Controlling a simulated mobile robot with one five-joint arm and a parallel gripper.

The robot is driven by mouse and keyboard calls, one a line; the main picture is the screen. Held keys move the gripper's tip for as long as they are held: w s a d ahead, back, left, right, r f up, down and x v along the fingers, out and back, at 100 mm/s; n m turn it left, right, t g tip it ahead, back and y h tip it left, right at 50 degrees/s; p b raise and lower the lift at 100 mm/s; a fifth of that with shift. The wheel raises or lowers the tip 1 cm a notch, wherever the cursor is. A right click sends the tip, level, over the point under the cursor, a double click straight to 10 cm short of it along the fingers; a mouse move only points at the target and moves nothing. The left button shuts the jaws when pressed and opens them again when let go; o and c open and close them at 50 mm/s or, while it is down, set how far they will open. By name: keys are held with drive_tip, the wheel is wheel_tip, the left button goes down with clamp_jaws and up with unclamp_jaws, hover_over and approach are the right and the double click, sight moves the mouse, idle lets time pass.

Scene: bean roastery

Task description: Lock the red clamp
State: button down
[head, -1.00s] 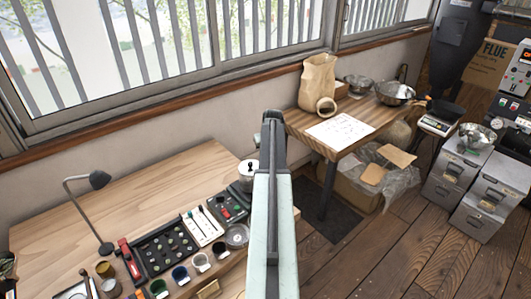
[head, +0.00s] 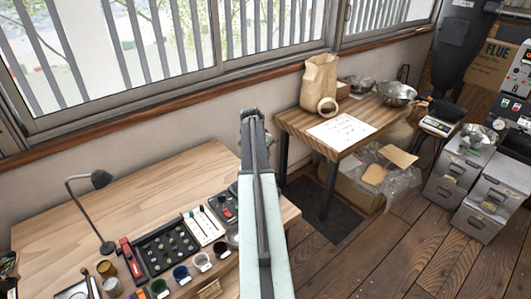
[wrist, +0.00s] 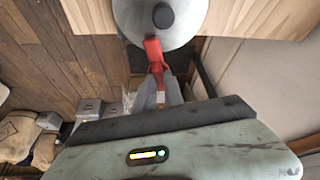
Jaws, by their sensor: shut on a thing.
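The red clamp (wrist: 153,52) shows in the wrist view as a short red lever at the edge of a round silver lid (wrist: 182,30) with a dark knob. My gripper (wrist: 158,84) is shut on the lever's near end, with its two grey fingers around it. In the head view my arm hides the clamp, the lidded canister and the fingertips. Whether the clamp is locked cannot be told.
The wooden bench (head: 130,195) carries a black lamp (head: 100,180), a dark tray (head: 168,247) and several cups. A second table (head: 370,120) holds a paper bag (head: 319,80) and steel bowls.

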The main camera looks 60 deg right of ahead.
drive_tip(key=shift+w+m+g, duration=0.1)
drive_tip(key=shift+m+g, duration=0.4)
drive_tip(key=shift+m, duration=1.2)
drive_tip(key=c, duration=1.4)
unclamp_jaws()
drive_tip(key=shift+c, duration=0.2)
drive_tip(key=shift+r, duration=0.1)
drive_tip(key=p+v, duration=0.7)
drive_tip(key=shift+r, duration=0.25)
